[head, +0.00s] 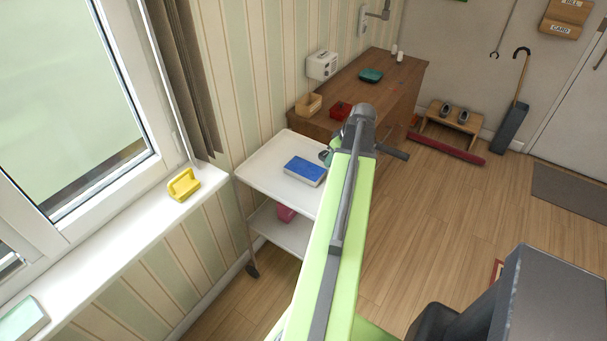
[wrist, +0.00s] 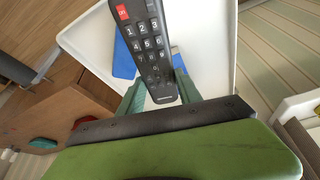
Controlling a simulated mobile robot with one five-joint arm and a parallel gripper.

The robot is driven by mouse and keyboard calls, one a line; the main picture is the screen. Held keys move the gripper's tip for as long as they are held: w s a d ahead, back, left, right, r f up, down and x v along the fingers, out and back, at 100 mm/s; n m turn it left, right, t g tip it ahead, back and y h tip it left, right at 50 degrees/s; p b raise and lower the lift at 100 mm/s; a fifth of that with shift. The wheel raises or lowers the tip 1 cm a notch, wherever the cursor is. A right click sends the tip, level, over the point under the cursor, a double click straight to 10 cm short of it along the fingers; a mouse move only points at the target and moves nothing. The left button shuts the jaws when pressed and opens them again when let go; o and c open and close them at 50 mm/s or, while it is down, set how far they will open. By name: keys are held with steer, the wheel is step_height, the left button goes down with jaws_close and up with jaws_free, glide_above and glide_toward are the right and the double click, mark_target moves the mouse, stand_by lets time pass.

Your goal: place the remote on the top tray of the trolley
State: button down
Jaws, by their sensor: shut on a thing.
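The dark remote (wrist: 150,45), with a red button and white number keys, is held between the green fingers of my gripper (wrist: 158,92) in the wrist view. It appears over the white top tray (wrist: 218,45) of the trolley; the gap below it cannot be judged. In the head view the top tray (head: 268,160) stands by the wall, and my gripper (head: 328,154) is at its right edge, mostly hidden by my arm. The remote cannot be made out there. A blue box-like object (head: 305,170) lies on the tray, partly behind the remote in the wrist view (wrist: 124,60).
The tray's left part is bare. A pink object (head: 286,213) sits on the lower shelf (head: 268,228). Behind the trolley, a wooden desk (head: 393,75) holds a wooden box (head: 308,104), a red tray (head: 341,109) and a green dish (head: 371,75). A windowsill (head: 130,235) runs along the left.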

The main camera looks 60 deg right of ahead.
steer(key=w+f+n+y+b, duration=0.1)
steer(key=w+n+y, duration=0.2)
steer(key=w+n, duration=0.45)
steer(key=b, duration=0.7)
glide_above(305, 202)
steer(key=s, duration=0.1)
steer(key=shift+m, duration=0.25)
steer(key=f, duration=0.7)
steer(key=shift+s+d, duration=0.15)
steer(key=shift+d, duration=0.15)
steer(key=shift+s+a, duration=0.1)
steer(key=shift+a, duration=0.1)
step_height(305, 202, down, 4)
steer(key=b, duration=0.4)
steer(key=shift+f, duration=0.15)
steer(key=shift+r, duration=0.2)
steer(key=shift+f, duration=0.15)
steer(key=c, duration=1.3)
jaws_free()
steer(key=shift+f, duration=0.1)
steer(key=shift+o, duration=1)
